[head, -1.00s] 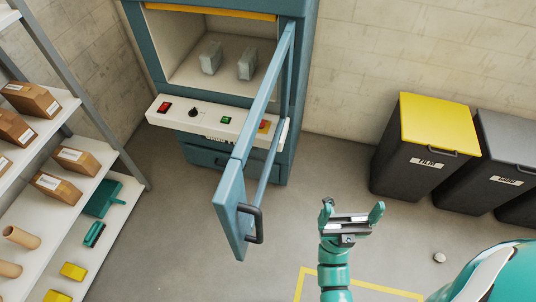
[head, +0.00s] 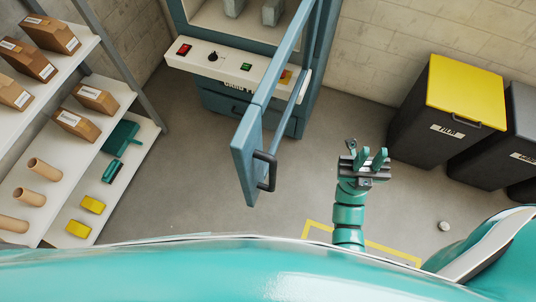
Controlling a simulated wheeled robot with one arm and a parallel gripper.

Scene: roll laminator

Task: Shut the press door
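The press (head: 252,118) is a blue cabinet against the back wall, its top cut off by the picture edge. Its door (head: 246,150) is a blue frame hinged at the cabinet's right side. The door stands wide open and points toward me. A dark handle (head: 268,171) is on the door's outer face near its free end. My gripper (head: 368,160) is to the right of the handle, apart from the door. Grey blocks (head: 272,10) stand inside the press chamber.
A white control panel (head: 228,62) juts out under the chamber. Shelves with boxes (head: 110,100) stand at left. A yellow-lidded bin (head: 440,125) and dark bins stand at right. A small round object (head: 444,226) lies on the floor.

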